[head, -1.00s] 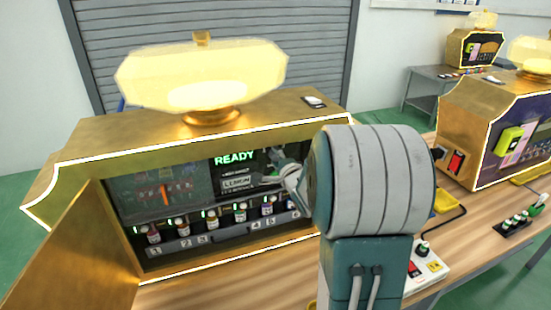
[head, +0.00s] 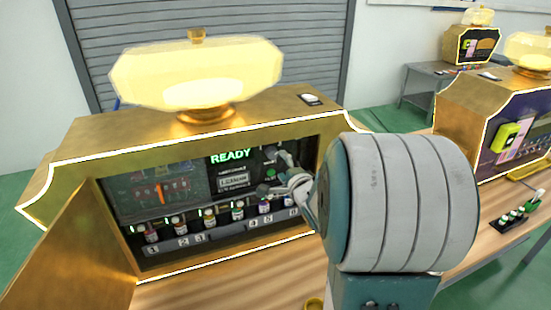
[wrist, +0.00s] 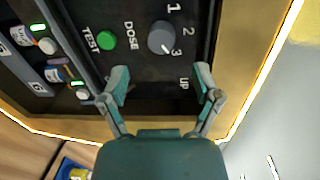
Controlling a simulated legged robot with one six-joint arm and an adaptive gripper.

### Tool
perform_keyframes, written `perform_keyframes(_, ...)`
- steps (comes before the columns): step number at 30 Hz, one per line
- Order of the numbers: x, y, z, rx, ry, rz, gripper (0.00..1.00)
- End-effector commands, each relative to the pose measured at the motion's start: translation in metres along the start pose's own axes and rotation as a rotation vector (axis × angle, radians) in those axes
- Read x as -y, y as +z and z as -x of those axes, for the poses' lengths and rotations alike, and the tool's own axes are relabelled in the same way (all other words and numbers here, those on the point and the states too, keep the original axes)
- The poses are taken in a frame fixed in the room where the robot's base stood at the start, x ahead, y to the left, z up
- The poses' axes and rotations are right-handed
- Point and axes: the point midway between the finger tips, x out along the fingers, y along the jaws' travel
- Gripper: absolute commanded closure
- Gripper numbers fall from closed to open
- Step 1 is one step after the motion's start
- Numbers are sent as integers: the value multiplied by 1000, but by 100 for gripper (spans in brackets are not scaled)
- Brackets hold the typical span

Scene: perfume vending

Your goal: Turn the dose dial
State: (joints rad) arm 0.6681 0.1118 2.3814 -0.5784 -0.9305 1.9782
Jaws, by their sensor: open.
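The dose dial (wrist: 163,38) is a round grey knob with a light pointer mark, on a dark panel. The word DOSE and the numbers 1, 2 and 3 stand around it, and the mark points near the 3. My gripper (wrist: 162,82) is open and empty in the wrist view, with its fingertips on either side and a little short of the dial. In the head view my gripper (head: 273,171) is at the right part of the machine's front, and my arm hides part of the panel there.
A green TEST button (wrist: 107,39) sits beside the dial. Several small bottles (head: 209,218) stand in numbered slots below the lit READY screen (head: 231,157). The open gold door (head: 75,245) is at the left. A gold frame (wrist: 255,60) borders the panel.

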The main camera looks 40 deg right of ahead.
Motion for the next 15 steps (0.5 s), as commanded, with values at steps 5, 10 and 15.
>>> perform_keyframes(5,0,-1,36,-3,-1,1,19)
perform_keyframes(10,0,-2,55,-2,-1,-1,19)
perform_keyframes(15,-1,-1,60,0,0,-1,19)
